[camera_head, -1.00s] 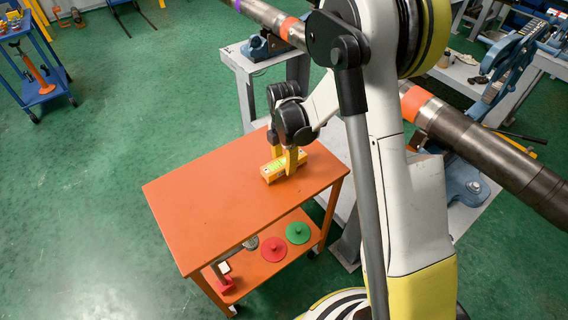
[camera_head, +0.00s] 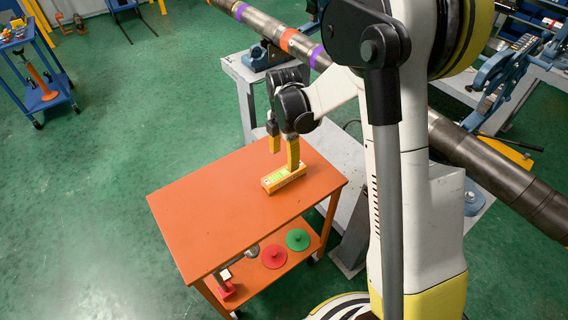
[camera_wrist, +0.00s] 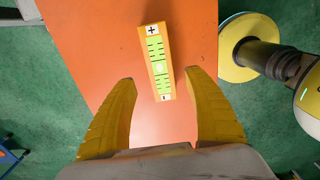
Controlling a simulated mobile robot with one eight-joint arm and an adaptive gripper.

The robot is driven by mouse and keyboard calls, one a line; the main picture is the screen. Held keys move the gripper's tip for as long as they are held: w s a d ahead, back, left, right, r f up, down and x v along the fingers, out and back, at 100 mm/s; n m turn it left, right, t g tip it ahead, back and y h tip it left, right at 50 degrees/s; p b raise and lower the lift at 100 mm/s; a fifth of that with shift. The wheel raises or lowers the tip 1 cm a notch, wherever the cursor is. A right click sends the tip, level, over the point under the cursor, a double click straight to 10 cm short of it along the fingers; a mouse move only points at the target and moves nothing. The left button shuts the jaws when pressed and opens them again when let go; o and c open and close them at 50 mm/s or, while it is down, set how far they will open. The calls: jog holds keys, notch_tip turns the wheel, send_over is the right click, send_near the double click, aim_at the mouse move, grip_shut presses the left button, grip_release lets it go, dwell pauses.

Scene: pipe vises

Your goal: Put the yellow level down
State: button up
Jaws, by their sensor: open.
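The yellow level (camera_head: 283,179) lies flat on the orange cart top (camera_head: 215,215), near its back right corner. In the wrist view the level (camera_wrist: 157,62) shows its green-yellow face with plus and minus marks, and it lies ahead of and between the fingertips. My gripper (camera_head: 284,146) has yellow fingers and hangs just above the level. In the wrist view my gripper (camera_wrist: 160,82) is spread wide with nothing between its fingers. In the head view one finger overlaps the level's far side, so the exact gap there is hard to tell.
The cart's lower shelf holds a red disc (camera_head: 274,252), a green disc (camera_head: 298,239) and a red tool (camera_head: 226,284). A grey bench with a long pipe (camera_head: 490,160) stands behind and right. The front left of the cart top is clear.

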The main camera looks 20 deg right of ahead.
notch_tip(320, 180, up, 4)
notch_tip(320, 180, up, 9)
jog(key=m+t, duration=0.2)
jog(key=m, duration=0.4)
send_over(284, 172)
jog(key=s, duration=0.5)
jog(key=s+r+m+t, duration=0.2)
jog(key=s+r+m, duration=0.1)
jog(key=s+m, duration=0.4)
jog(key=s+r+m+t, duration=0.3)
jog(key=s+r+m, duration=0.1)
jog(key=s+m, duration=0.4)
jog(key=shift+m+p, duration=0.3)
jog(key=shift+p, duration=0.15)
